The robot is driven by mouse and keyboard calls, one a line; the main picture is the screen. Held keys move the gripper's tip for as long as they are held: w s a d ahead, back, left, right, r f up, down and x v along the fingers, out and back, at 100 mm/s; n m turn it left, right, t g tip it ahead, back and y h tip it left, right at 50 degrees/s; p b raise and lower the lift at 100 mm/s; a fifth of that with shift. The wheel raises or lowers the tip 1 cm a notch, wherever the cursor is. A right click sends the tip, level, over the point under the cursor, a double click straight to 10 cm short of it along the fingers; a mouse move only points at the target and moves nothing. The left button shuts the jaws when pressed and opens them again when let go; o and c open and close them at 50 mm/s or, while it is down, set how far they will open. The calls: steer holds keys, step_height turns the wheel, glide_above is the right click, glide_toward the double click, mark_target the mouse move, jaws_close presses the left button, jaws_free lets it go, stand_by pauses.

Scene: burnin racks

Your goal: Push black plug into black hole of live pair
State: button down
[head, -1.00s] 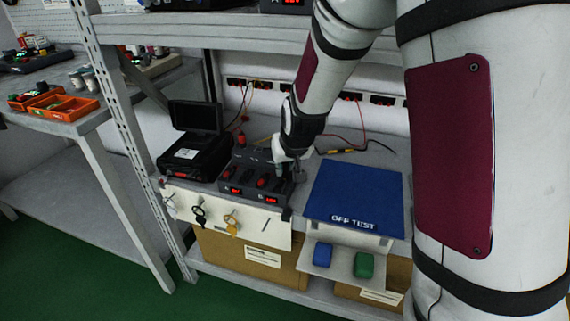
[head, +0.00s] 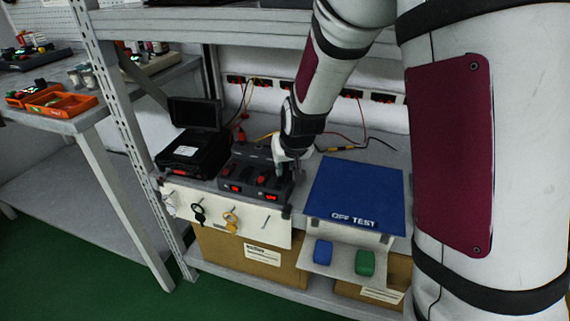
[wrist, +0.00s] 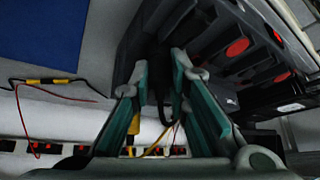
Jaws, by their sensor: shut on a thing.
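The dark test block (head: 236,173) sits on the bench shelf, with red parts on top and two lit red displays on its front. My gripper (head: 283,166) reaches down at its back right corner. In the wrist view the green-lined fingers (wrist: 164,62) are shut around a dark, thin plug (wrist: 166,84), with a dark lead below it. The fingertips are close against the block (wrist: 205,30); I cannot tell whether the plug touches it or is in a hole. The black hole is hidden or too small to make out.
A black open case (head: 184,153) stands left of the block. A blue OFF TEST mat (head: 356,192) lies to the right. A yellow and black lead (head: 335,149) runs behind, with thin red wires. The upper shelf edge (head: 220,32) is overhead.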

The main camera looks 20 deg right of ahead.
steer(key=c, duration=1.5)
jaws_free()
steer(key=shift+o, duration=0.2)
steer(key=o, duration=0.4)
steer(key=shift+w+r, duration=0.1)
steer(key=shift+r+p, duration=2.2)
steer(key=shift+r, duration=0.5)
